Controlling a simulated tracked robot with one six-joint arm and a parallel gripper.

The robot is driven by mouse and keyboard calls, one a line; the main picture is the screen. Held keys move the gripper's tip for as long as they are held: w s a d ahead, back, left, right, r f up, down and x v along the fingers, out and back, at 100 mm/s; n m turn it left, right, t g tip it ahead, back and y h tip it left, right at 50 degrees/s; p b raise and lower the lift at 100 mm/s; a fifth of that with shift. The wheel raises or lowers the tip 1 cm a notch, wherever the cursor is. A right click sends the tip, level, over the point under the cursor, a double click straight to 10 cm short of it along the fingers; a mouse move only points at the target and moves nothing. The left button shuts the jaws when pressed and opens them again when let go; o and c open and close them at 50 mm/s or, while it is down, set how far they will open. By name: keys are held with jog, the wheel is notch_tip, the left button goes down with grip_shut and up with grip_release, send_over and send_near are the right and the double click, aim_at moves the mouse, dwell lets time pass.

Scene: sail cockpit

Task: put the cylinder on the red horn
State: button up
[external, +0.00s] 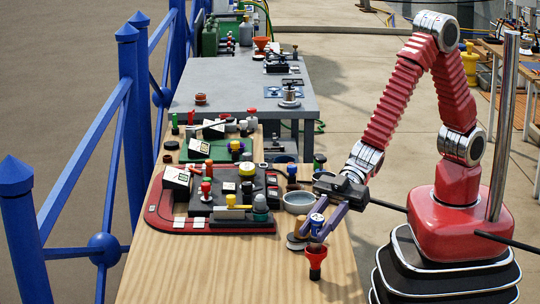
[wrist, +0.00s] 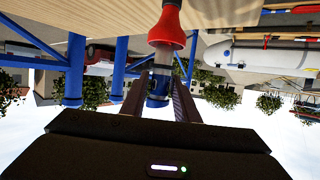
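The cylinder (external: 316,220) has a blue top and a pale band, and stands roughly upright between the fingertips of my gripper (external: 320,228). In the wrist view, its blue end (wrist: 158,88) sits between the two dark fingers, which close on both sides. Its paler part reaches toward the red horn (wrist: 167,27). The red horn (external: 315,254) stands on the wooden table's front part, flared end up, just below the cylinder. A finger crosses in front of the cylinder's lower end, so I cannot tell the exact gap to the horn.
A grey bowl (external: 298,202) stands behind. A red tray (external: 175,222) with several crowded small parts covers the table's left. The bare wooden tabletop (external: 230,275) is free in front. A blue railing (external: 85,160) runs along the left.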

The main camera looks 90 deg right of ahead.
jog(key=shift+o, duration=1.3)
jog(key=shift+r, duration=0.15)
jog(key=v, duration=1.2)
